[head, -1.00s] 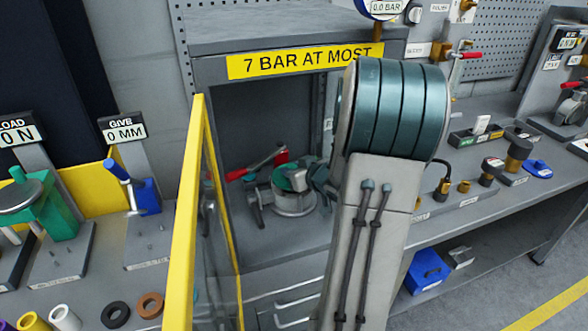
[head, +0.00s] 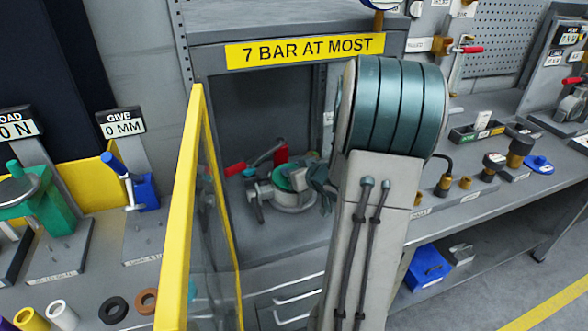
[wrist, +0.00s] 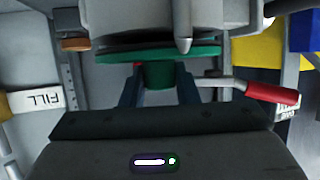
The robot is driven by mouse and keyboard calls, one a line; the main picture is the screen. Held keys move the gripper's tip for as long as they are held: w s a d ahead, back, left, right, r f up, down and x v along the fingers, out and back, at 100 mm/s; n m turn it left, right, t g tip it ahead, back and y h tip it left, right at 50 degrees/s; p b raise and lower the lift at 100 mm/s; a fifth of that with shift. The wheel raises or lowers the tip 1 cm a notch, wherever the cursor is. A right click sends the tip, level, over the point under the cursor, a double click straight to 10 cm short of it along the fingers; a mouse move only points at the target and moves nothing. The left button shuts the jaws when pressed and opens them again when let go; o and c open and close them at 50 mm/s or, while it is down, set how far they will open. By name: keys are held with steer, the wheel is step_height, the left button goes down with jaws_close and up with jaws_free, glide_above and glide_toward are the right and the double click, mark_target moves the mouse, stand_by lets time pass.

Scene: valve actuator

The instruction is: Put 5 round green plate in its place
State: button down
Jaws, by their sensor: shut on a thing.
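The round green plate (wrist: 150,54) shows edge-on in the wrist view, with a green hub (wrist: 158,76) standing out from it. My gripper (wrist: 158,84) is shut on this hub, one dark finger on each side. The plate lies close against a grey round body (wrist: 150,18); I cannot tell whether they touch. In the head view the green plate (head: 283,179) is at a grey round housing (head: 292,198) inside the open cabinet, partly hidden. My gripper (head: 318,182) reaches in from the right, and my arm hides part of it.
The housing sits in a cabinet (head: 215,47) labelled "7 BAR AT MOST". A yellow-framed clear door (head: 190,200) stands open at left. A red-handled lever (wrist: 268,93) is close by the plate. Benches with fixtures and loose rings (head: 114,310) flank the cabinet.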

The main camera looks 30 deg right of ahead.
steer(key=shift+f, duration=0.3)
steer(key=c, duration=1)
jaws_free()
steer(key=shift+c, duration=0.2)
steer(key=shift+s, duration=0.1)
steer(key=v, duration=1.3)
steer(key=shift+s+r+p, duration=0.2)
steer(key=shift+s+p, duration=0.1)
steer(key=shift+p, duration=0.15)
